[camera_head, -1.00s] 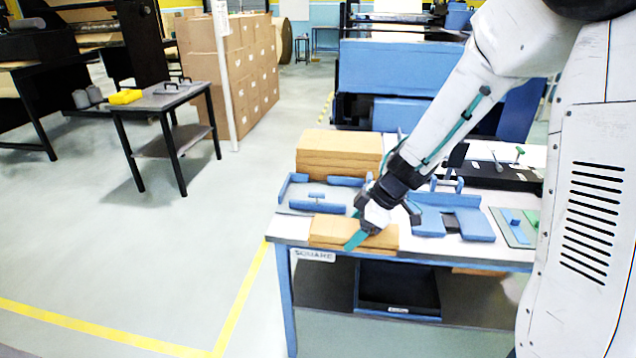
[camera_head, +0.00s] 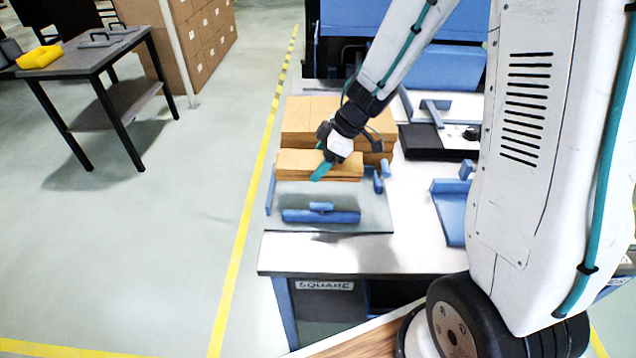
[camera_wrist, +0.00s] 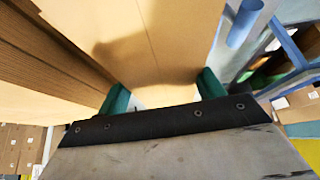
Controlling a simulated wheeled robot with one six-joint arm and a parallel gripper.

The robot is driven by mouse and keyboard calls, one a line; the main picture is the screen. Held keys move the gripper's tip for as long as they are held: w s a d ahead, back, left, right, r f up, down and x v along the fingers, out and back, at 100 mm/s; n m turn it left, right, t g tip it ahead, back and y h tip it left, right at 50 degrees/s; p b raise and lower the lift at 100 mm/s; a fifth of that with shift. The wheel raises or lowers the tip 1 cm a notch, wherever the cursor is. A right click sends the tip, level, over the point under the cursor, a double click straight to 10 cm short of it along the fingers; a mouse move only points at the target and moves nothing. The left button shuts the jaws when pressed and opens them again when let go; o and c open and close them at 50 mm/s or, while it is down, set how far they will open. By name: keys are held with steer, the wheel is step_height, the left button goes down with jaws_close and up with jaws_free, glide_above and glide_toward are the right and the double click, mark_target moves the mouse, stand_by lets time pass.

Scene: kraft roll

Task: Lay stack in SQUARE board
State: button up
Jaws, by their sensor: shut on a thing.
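My gripper (camera_head: 322,170) has teal fingers shut on a brown kraft stack (camera_head: 293,164). In the wrist view the stack (camera_wrist: 155,35) stretches out from between the fingers (camera_wrist: 163,92). In the head view it appears over the far part of the grey board (camera_head: 375,212), in front of a taller brown pile (camera_head: 305,118). I cannot tell whether it touches the board. The board has a blue rail on its left (camera_head: 270,190), a blue bar (camera_head: 335,217) near its front and small blue blocks at right. A SQUARE label (camera_head: 325,285) is on the table front.
A blue fixture (camera_head: 450,212) stands on the table at right, and a black box (camera_head: 435,143) lies behind it. The table's white front strip (camera_head: 350,255) is clear. A dark side table (camera_head: 90,60) with a yellow item (camera_head: 40,57) stands at far left.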

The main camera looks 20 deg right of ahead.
mark_target(313, 194)
step_height(313, 194, down, 8)
steer(key=shift+f, duration=0.1)
stand_by(0.4)
steer(key=o, duration=1.3)
steer(key=shift+s, duration=0.1)
steer(key=shift+c, duration=0.2)
